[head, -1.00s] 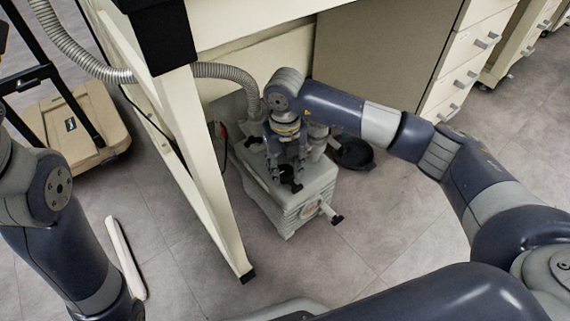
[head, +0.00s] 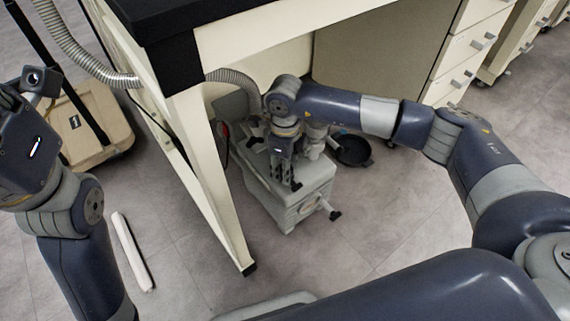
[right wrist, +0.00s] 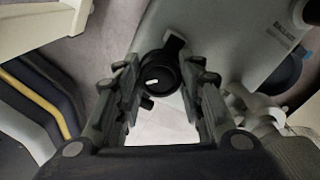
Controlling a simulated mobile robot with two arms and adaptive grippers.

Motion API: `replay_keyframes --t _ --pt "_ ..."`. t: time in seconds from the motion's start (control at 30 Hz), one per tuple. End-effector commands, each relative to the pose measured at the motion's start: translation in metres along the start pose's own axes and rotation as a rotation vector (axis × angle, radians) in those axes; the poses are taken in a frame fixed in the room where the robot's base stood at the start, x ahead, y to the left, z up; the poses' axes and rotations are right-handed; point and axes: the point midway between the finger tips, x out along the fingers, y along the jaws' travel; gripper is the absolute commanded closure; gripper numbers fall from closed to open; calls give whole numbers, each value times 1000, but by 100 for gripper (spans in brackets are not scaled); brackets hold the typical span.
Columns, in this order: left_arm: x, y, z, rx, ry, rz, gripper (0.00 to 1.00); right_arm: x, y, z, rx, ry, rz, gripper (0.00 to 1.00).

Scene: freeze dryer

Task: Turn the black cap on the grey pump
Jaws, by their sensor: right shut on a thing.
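The grey pump (head: 290,208) stands on the floor under the bench. My right gripper (head: 285,178) reaches down to its top from above. In the right wrist view, the round black cap (right wrist: 160,73) with a small white mark sits between the two fingers of my right gripper (right wrist: 161,82), which is shut on it. A short black arm sticks out from the cap towards the top of that view. In the head view the fingers hide part of the cap. My left arm is at the left edge; its fingers are not visible.
The cream bench leg (head: 222,190) stands just left of the pump. A ribbed hose (head: 228,77) runs behind it. A black round pan (head: 353,150) lies right of the pump. A white bar (head: 132,252) lies on the floor.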

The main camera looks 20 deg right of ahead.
Motion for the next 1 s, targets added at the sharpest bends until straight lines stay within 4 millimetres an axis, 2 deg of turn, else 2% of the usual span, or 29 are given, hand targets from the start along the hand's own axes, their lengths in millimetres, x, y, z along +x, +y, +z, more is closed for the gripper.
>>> replay_keyframes --t 0.3,0.77,0.8,0.87,1.0 --pt "-3 -1 2 -2 -13 -5 60 0 0 0 -91 -1 -1 88" --pt "-4 -1 2 -2 -15 -5 60 0 0 0 -101 -1 -1 88" --pt "-4 -1 2 -2 -15 -5 60 0 0 0 -101 -1 -1 58" --pt "-4 -1 2 -2 -15 -5 60 0 0 0 -101 -1 -1 44" --pt "-4 -1 2 -2 -15 -5 60 0 0 0 -101 -1 -1 44"
